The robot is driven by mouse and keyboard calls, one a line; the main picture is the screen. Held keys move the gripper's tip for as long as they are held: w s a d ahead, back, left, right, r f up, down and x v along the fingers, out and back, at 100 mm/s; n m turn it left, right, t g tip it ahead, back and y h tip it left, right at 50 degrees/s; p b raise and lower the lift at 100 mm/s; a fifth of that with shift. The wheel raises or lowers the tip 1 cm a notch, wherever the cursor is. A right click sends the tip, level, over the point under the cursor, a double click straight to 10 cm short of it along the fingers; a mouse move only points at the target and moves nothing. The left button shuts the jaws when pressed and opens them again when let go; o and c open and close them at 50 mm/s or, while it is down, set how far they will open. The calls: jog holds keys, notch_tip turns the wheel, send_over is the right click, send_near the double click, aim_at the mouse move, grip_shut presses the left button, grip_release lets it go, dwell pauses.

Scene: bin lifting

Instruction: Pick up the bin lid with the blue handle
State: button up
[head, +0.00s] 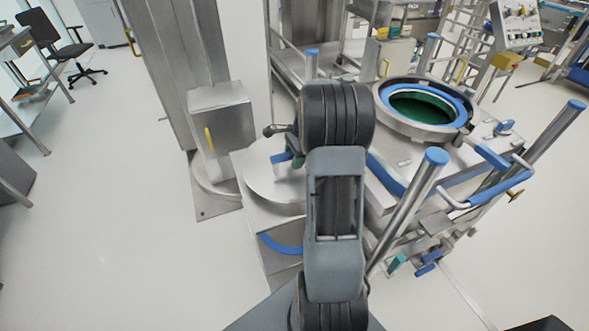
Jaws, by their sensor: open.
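The bin lid (262,187) is a round, flat steel disc on a low steel unit left of the middle, partly hidden behind my arm. Its blue handle (281,158) shows just left of my wrist. My arm reaches up the middle of the view and over the lid's right side. Only a small dark part of my gripper (280,131) sticks out left of the wrist, close to the handle in the picture. The fingertips are mostly hidden, and I cannot tell whether they touch the handle. The gripper is open, and the lid rests on its unit.
A steel column with a grey box (222,118) stands close on the left. On the right is a steel frame with blue-capped posts (408,200) and a round opening with a blue ring (385,97).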

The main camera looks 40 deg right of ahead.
jog(key=shift+f, duration=0.35)
dwell(0.7)
jog(key=shift+c, duration=0.3)
grip_shut()
dwell(1.0)
jog(key=shift+w+r, duration=0.1)
jog(key=shift+r, duration=0.05)
